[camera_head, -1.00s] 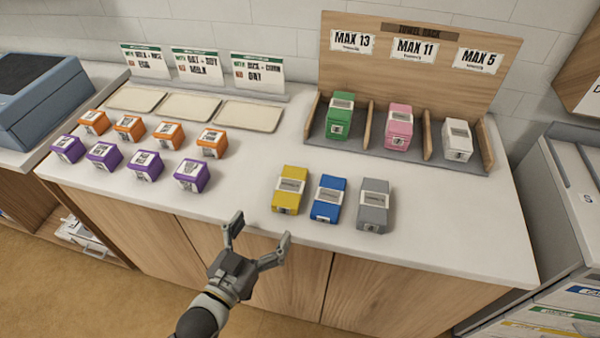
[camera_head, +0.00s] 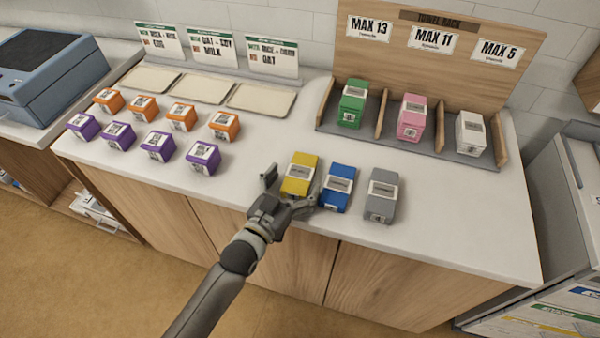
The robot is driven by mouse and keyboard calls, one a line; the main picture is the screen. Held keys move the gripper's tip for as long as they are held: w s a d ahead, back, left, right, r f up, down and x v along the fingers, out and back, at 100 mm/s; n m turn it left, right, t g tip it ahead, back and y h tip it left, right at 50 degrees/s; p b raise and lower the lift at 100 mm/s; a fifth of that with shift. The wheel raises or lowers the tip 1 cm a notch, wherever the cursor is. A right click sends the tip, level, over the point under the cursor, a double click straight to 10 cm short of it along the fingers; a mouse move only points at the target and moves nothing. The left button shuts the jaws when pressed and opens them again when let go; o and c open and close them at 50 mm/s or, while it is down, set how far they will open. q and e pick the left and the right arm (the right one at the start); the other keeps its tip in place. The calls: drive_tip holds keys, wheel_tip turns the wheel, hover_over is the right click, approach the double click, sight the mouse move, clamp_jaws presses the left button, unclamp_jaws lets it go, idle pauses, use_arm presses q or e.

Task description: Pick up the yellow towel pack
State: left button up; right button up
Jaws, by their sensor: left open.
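The yellow towel pack (camera_head: 301,172) lies on the white counter near its front edge, with a pale label on it. My left gripper (camera_head: 292,184) is open at the near end of the yellow pack, one finger to its left and the other at its right, by the gap to the blue pack. The gripper covers the pack's near lower part, and I cannot tell whether the fingers touch it. My right gripper is out of the picture.
A blue pack (camera_head: 337,187) stands close on the right, then a grey pack (camera_head: 381,196). Behind, a wooden towel rack (camera_head: 430,60) holds green (camera_head: 352,103), pink (camera_head: 411,118) and white (camera_head: 470,134) packs. Orange and purple boxes (camera_head: 202,157) stand left. Counter between is clear.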

use_arm(q)
drive_tip(key=shift+x, duration=0.75)
drive_tip(key=shift+s, duration=0.1)
drive_tip(key=shift+c, duration=0.6)
drive_tip(key=c, duration=1.1)
drive_tip(key=shift+c, duration=0.2)
drive_tip(key=shift+r, duration=0.1)
